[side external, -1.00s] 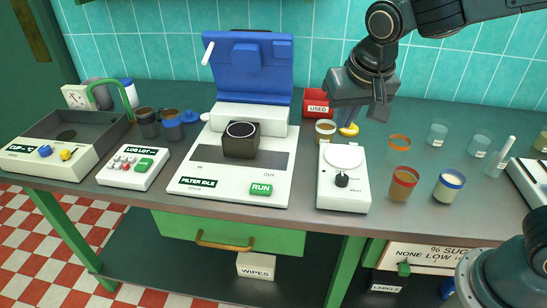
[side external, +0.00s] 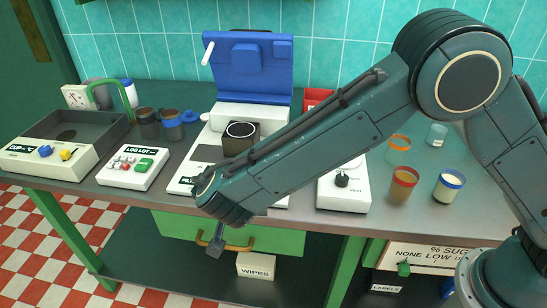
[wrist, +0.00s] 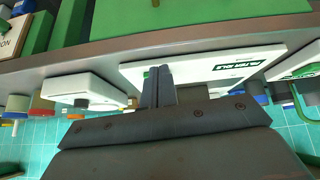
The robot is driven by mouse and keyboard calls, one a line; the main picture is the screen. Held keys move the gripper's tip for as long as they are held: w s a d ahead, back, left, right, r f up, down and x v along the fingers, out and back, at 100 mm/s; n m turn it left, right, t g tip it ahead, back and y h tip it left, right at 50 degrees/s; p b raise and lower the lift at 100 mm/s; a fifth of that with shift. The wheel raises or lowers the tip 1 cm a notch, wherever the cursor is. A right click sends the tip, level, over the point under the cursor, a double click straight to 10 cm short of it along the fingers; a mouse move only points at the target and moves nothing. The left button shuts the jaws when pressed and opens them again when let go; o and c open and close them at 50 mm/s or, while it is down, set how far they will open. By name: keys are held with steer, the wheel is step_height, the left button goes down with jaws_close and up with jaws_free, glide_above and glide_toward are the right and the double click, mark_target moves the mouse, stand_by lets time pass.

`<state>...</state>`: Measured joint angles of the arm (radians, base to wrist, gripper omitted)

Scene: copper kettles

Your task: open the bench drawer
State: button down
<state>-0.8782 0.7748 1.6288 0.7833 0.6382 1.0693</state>
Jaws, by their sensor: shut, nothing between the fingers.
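The bench drawer has a green front (side external: 282,242) under the counter, and it looks closed. Its brass bar handle (side external: 240,247) runs across the left part of that front. My gripper (side external: 215,245) is shut and empty, pointing down in front of the handle's left part and hiding some of it. I cannot tell whether it touches the handle. In the wrist view the shut fingers of my gripper (wrist: 157,73) show against the counter-top things, with a green front, likely the drawer (wrist: 215,14), at the top edge.
The counter (side external: 85,188) overhangs the drawer. A white filter machine (side external: 205,153) stands above it, partly hidden by my arm. A WIPES box (side external: 256,265) sits on the shelf below. Green legs (side external: 345,270) flank the drawer.

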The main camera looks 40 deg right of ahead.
steer(key=m+t+h, duration=0.1)
glide_toward(244, 239)
steer(key=v, duration=0.4)
steer(key=shift+s+r, duration=0.15)
steer(key=shift+s, duration=0.05)
steer(key=shift+w, duration=0.1)
steer(key=shift+x, duration=5)
steer(key=s+a, duration=0.6)
steer(key=shift+s+a, duration=0.2)
steer(key=shift+r, duration=0.1)
